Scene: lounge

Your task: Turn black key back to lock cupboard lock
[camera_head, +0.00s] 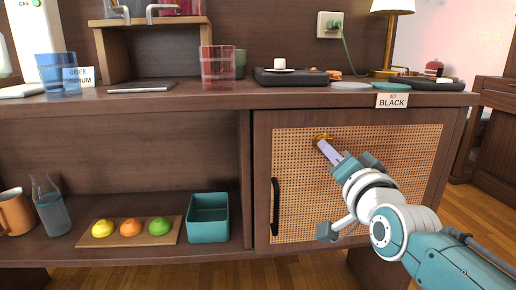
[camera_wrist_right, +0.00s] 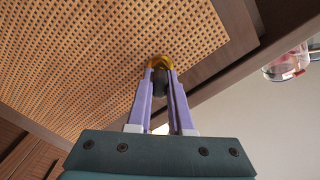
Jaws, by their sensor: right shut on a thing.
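The cupboard door (camera_head: 300,190) has a woven rattan panel and a black vertical handle (camera_head: 275,207) at its left; it looks closed. A round brass lock (camera_head: 321,138) sits near the panel's top edge; it also shows in the right wrist view (camera_wrist_right: 160,62). My right gripper (camera_head: 326,147) is at the lock, its lilac fingers closed around the dark key (camera_wrist_right: 160,82), which stands at the brass lock. The fingers hide most of the key, and I cannot tell its exact turn angle. My left gripper is not in view.
A label reading "KEY BLACK" (camera_head: 393,100) hangs at the countertop edge above the door. On the counter stand a red glass (camera_head: 218,68) and a black tray (camera_head: 290,77). The open shelf at left holds a teal bin (camera_head: 208,217) and a fruit board (camera_head: 130,232).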

